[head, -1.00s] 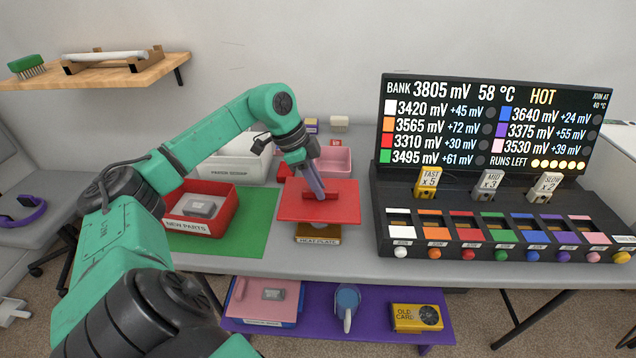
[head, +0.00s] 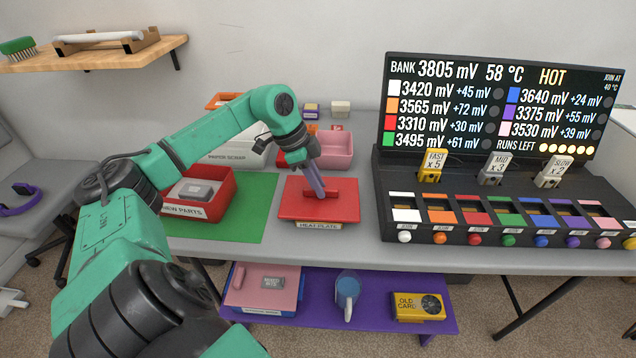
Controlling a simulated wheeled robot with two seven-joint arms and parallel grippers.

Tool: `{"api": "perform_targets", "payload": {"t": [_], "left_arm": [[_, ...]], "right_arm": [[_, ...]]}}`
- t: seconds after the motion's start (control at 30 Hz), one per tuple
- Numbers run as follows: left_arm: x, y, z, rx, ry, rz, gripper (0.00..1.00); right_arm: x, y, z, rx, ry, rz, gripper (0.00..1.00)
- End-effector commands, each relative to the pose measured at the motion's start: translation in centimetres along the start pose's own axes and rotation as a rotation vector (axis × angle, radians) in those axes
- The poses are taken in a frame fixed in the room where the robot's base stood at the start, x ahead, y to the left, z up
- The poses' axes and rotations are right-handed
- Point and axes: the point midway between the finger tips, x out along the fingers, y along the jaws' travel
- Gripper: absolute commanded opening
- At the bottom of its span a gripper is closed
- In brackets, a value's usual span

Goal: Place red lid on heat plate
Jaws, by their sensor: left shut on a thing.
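The red lid (head: 342,208) is a flat red square with a raised handle, in the middle of the head view. My left gripper (head: 322,193) reaches down from above and is shut on the lid's handle. The heat plate (head: 318,225) is under the lid; only its labelled front edge shows. The lid lies level over it, low and seemingly resting on it, though the contact is hidden. My right gripper is not in view.
A red bin (head: 205,197) labelled new parts stands on a green mat (head: 262,205) at the left. A pink bin (head: 338,150) is behind the lid. A black console (head: 388,200) with a screen stands at the right. A purple shelf (head: 375,310) is below.

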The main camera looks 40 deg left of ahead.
Motion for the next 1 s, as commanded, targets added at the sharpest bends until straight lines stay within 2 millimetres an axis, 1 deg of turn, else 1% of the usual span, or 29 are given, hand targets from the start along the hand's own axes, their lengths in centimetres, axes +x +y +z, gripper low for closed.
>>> {"api": "perform_targets", "payload": {"t": [0.27,0.3,0.33,0.37,0.67,0.77,0.87,0.97,1.0], "left_arm": [[0.4,0.0,0.2,0.000,0.000,0.000,0.00],[0.4,0.0,0.1,0.000,0.000,0.000,0.34],[0.4,0.0,0.1,0.000,0.000,0.000,0.46],[0.4,0.0,0.1,0.000,0.000,0.000,0.54],[0.3,0.0,0.2,0.000,0.000,0.000,0.54],[-0.5,-0.1,0.2,-0.001,-0.001,-0.002,0.54],[-2.5,-0.1,0.2,0.000,-0.003,-0.005,0.54],[-5.5,-0.1,0.2,0.000,-0.004,-0.006,0.54],[-6.9,-0.1,0.1,0.000,-0.002,-0.006,0.54]], "right_arm": [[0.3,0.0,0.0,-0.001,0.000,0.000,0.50],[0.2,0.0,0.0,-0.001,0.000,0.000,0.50],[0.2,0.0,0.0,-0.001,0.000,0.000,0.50],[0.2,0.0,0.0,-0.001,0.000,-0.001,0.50],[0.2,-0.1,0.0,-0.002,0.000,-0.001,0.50],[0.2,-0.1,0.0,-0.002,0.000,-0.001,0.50],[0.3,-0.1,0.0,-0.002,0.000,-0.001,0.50],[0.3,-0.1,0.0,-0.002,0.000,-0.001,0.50],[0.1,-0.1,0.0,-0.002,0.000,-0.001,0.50]]}}
